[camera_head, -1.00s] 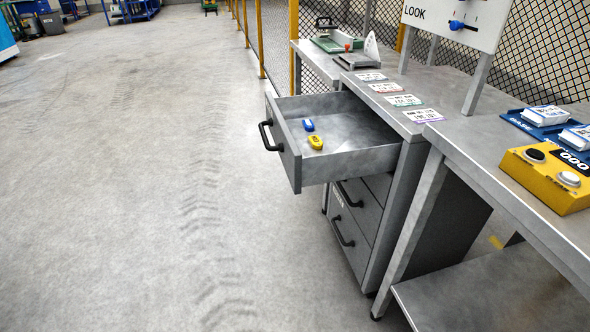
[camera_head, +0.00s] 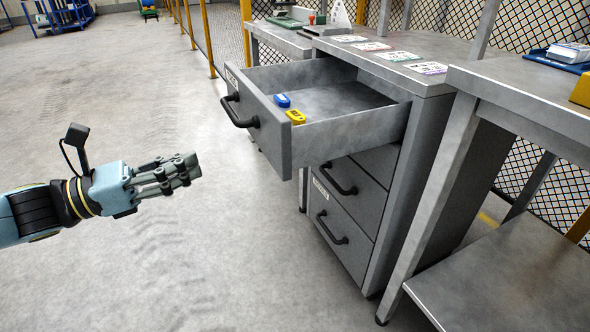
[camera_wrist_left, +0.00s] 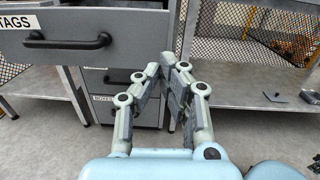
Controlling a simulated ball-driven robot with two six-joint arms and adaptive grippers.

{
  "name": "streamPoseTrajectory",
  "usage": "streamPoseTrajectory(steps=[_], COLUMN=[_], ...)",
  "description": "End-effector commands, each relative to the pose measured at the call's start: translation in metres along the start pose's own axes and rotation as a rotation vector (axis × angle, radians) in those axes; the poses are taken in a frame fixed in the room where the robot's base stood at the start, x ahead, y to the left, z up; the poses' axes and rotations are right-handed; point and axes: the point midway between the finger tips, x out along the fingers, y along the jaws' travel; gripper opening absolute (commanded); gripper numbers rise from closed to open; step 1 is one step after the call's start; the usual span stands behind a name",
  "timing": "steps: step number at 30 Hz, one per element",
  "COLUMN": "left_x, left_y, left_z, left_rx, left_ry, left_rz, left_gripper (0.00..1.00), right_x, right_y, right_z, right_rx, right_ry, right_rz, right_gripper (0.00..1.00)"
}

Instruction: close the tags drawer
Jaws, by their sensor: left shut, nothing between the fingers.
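The tags drawer (camera_head: 268,132) is the top drawer of a grey cabinet and stands pulled well out, with a black bar handle (camera_head: 238,112) on its front. A blue tag (camera_head: 282,100) and a yellow tag (camera_head: 296,117) lie inside it. In the left wrist view the drawer front (camera_wrist_left: 140,20) carries a TAGS label (camera_wrist_left: 18,22), and its handle (camera_wrist_left: 67,41) is at the upper left. My left gripper (camera_head: 196,165) is shut and empty, in front of the drawer, to the left of and below its handle, apart from it. My right gripper is not in view.
Two lower drawers (camera_head: 345,232) are shut. Cards (camera_head: 400,56) lie on the cabinet top. A grey workbench (camera_head: 520,85) with a lower shelf (camera_head: 510,285) stands at the right. The floor (camera_head: 100,130) at the left is clear.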

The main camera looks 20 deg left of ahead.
Motion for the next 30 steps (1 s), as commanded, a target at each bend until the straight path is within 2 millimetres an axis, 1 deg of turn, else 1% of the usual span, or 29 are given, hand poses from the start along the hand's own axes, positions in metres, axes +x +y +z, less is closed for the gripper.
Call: streamPoseTrajectory(steps=[1,5,8,11,14,17,18,21,23,27,30], left_x=[-0.002,-0.006,-0.005,0.004,0.019,0.040,0.048,0.060,0.068,0.086,0.099], left_y=[-0.001,0.001,0.001,0.001,0.000,0.000,0.000,-0.001,-0.001,-0.001,-0.001], left_z=[-0.011,-0.021,-0.025,-0.026,-0.029,-0.032,-0.033,-0.032,-0.032,-0.030,-0.030], left_rx=[0.007,0.016,0.016,0.015,0.015,0.015,0.015,0.013,0.015,0.014,0.014], left_ry=[0.015,0.041,0.046,0.043,0.042,0.043,0.043,0.045,0.044,0.042,0.041], left_rz=[-0.016,-0.031,-0.032,-0.033,-0.031,-0.032,-0.029,-0.030,-0.030,-0.030,-0.027], left_gripper=[0.00,0.00,0.00,0.00,0.00,0.00,0.00,0.00,0.00,0.00,0.00], right_x=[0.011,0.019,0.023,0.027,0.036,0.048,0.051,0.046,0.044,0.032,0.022], right_y=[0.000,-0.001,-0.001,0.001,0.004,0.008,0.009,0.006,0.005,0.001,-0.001], right_z=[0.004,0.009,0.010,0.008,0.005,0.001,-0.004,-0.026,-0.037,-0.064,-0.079], right_rx=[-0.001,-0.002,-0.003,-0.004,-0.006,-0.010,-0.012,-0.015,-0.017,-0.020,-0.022], right_ry=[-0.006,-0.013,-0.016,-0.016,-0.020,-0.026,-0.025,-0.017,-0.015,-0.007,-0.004], right_rz=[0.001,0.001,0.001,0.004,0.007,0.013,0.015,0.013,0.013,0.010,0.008], right_gripper=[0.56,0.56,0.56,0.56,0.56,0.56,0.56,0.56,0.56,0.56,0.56])
